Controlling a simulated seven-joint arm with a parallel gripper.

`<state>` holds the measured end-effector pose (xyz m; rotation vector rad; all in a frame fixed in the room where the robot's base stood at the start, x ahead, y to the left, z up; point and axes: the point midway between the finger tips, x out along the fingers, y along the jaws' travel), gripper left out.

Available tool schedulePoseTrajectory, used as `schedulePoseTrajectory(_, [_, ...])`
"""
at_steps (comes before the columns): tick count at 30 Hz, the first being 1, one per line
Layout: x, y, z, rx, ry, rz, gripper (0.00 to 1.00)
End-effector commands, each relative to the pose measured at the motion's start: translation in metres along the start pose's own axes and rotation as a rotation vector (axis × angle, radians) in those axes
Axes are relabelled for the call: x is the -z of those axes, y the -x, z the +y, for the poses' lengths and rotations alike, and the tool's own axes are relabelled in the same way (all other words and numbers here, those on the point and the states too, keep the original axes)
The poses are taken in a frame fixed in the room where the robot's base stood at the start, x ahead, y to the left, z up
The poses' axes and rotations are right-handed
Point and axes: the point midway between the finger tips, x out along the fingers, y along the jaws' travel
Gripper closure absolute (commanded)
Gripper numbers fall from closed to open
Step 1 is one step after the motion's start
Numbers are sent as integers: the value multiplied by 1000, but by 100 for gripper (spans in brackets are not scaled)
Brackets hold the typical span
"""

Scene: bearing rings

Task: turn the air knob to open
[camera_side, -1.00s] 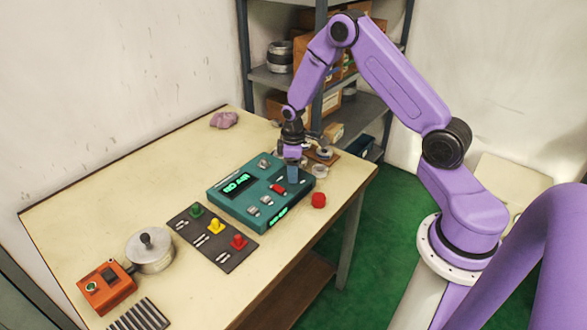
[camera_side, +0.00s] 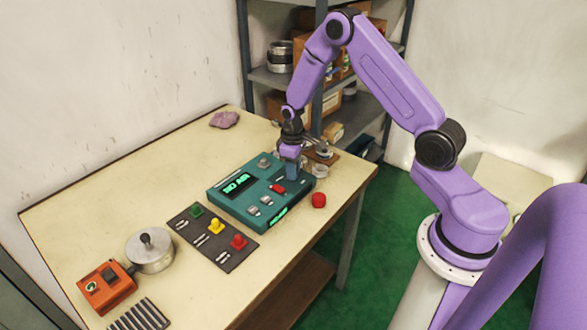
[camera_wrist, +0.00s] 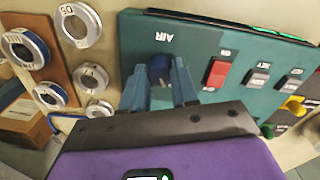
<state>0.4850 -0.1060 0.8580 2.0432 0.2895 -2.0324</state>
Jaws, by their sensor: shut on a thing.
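The teal control box (camera_side: 225,208) stands on the table. The AIR knob (camera_wrist: 160,66) is small and dark blue, beside the upside-down AIR label in the wrist view. My gripper (camera_wrist: 159,78) points down at the box's face, its two blue-grey fingers on either side of the knob and shut on it. In the side view my gripper (camera_side: 291,172) is at the far right end of the box and hides the knob. The box's display (camera_side: 237,186) shows green text. The knob's exact turn angle is hard to tell.
A red switch (camera_wrist: 218,73) and grey switches (camera_wrist: 257,79) sit beside the knob. A red cap (camera_side: 319,200) is near the table edge. A dark panel with coloured buttons (camera_side: 240,241) lies in front.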

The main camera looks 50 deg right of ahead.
Motion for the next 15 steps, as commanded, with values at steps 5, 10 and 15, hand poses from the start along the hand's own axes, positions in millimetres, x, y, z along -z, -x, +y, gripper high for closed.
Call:
schedulePoseTrajectory(5, [0,1,0,0,-166,-7,100])
schedulePoseTrajectory(10, [0,1,0,0,-329,-12,100])
schedulePoseTrajectory(15, [0,1,0,0,-489,-18,100])
